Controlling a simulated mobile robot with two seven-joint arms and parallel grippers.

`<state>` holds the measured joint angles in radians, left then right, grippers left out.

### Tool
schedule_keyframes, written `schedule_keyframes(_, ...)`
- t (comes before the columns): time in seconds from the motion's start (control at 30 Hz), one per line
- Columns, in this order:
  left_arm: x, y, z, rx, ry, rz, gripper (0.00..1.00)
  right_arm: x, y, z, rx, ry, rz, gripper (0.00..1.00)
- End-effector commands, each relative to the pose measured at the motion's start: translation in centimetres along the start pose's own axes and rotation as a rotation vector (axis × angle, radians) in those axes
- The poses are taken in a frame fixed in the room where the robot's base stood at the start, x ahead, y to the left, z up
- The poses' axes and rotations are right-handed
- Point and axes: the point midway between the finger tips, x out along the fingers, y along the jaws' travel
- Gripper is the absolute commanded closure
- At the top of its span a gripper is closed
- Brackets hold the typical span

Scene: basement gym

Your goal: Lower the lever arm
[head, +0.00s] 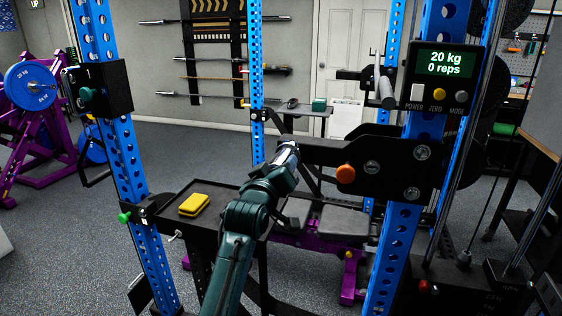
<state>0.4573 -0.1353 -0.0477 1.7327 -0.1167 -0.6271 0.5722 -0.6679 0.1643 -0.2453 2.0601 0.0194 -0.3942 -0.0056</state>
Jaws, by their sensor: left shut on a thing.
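The black lever arm (322,152) juts leftward, roughly level, from a black plate bracket on the right blue upright. My right gripper is not in view. A display (446,64) on the right upright reads 20 kg and 0 reps.
A purple-framed bench (345,223) stands behind and below the lever arm. Blue uprights (120,160) frame the space. A purple plate rack (45,140) is far left. Open floor lies at the left.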

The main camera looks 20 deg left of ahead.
Motion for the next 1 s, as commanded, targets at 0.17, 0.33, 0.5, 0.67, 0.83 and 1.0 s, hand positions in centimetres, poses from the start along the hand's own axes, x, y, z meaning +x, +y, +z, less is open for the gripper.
schedule_keyframes(0.17, 0.01, -0.23, 0.16, -0.021, 0.006, 0.000, 0.97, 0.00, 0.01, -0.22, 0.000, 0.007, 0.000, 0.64)
schedule_keyframes(0.33, 0.01, -0.32, 0.32, -0.029, 0.004, 0.000, 0.96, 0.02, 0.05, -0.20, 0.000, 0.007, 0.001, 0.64)
schedule_keyframes(0.5, 0.00, -0.36, 0.45, -0.032, 0.000, -0.001, 0.96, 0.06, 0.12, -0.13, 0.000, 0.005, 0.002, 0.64)
schedule_keyframes(0.67, 0.00, -0.36, 0.50, -0.032, -0.001, -0.001, 0.47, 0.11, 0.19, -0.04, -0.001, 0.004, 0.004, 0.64)
schedule_keyframes(0.83, 0.00, -0.30, 0.41, -0.029, 0.001, 0.000, 0.34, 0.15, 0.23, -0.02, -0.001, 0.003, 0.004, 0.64)
schedule_keyframes(1.0, 0.00, -0.26, 0.35, -0.028, 0.002, 0.001, 0.34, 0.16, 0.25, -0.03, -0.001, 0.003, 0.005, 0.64)
